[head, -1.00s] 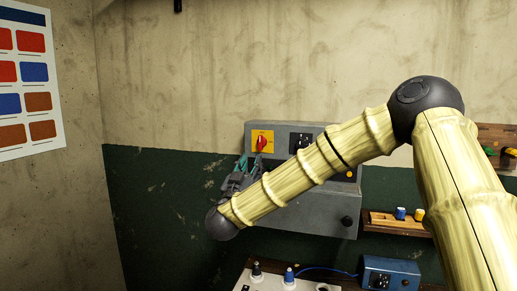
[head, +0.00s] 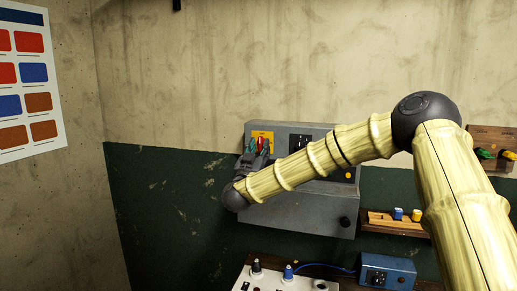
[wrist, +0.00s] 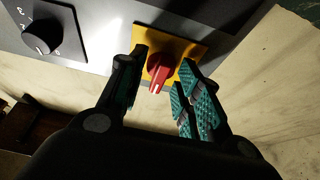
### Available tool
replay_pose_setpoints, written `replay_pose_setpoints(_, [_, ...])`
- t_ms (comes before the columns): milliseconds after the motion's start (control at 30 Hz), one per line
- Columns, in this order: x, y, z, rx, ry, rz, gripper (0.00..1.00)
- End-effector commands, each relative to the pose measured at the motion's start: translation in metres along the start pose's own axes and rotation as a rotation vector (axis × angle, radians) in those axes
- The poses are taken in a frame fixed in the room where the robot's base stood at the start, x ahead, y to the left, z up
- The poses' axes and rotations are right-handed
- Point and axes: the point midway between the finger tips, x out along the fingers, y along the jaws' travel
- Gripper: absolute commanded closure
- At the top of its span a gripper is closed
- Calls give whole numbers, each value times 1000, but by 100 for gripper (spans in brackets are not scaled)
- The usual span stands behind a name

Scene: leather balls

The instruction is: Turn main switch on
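The main switch is a red rotary knob (wrist: 158,77) on a yellow plate (wrist: 184,50); it also shows in the head view as a red knob (head: 262,143) on the yellow plate (head: 254,134), partly behind my fingers. It is at the upper left of a grey control box (head: 300,210) on the wall. My gripper (wrist: 163,88) is open, with its fingers on either side of the red knob in the wrist view. The head view shows my gripper (head: 257,147) at the plate. I cannot tell whether a finger touches the knob.
A black dial (wrist: 42,36) with numbers sits beside the yellow plate on the box. A wooden shelf (head: 395,226) with small blue and yellow items is right of the box. Below are a white panel (head: 270,284) and a blue box (head: 387,272).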

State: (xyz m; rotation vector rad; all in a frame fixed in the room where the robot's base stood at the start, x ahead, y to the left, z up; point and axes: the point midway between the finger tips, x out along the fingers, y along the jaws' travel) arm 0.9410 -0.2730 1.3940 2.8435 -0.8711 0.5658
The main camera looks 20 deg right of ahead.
Motion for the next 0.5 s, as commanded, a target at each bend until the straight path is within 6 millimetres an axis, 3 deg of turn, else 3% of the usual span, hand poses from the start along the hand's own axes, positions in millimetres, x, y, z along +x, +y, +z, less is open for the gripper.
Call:
replay_pose_setpoints(100, [0,0,0,0,0,0,68])
replay_pose_setpoints(300, [0,0,0,0,0,0,100])
replay_pose_setpoints(500, [1,0,-1,1,1,2,100])
